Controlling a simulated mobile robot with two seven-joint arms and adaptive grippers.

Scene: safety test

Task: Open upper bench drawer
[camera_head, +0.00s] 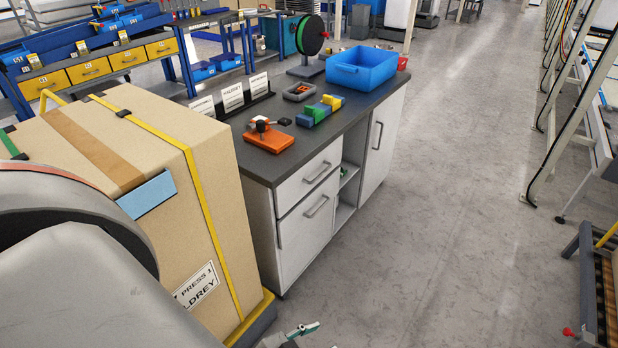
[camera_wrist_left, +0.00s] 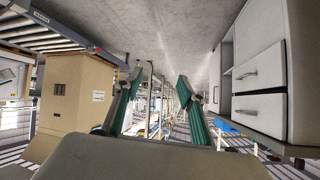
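The bench (camera_head: 350,120) has a dark worktop and pale fronts. Its upper drawer (camera_head: 305,182) is shut, with a grey bar handle (camera_head: 318,172). The taller lower front (camera_head: 303,240) below it is also shut. In the left wrist view, which looks upside down, the upper drawer (camera_wrist_left: 268,114) is at the right, below the taller front. My left gripper (camera_wrist_left: 158,88) shows two green-padded fingers spread apart with nothing between them. In the head view only a teal-tipped part of it (camera_head: 301,330) shows at the bottom edge, apart from the drawer. My right gripper is not in view.
A strapped cardboard box (camera_head: 215,180) stands left of the bench, close to its end. An orange tool holder (camera_head: 269,139), colored blocks (camera_head: 320,110) and a blue bin (camera_head: 361,68) are on the worktop. The floor (camera_head: 440,200) right of the bench is clear.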

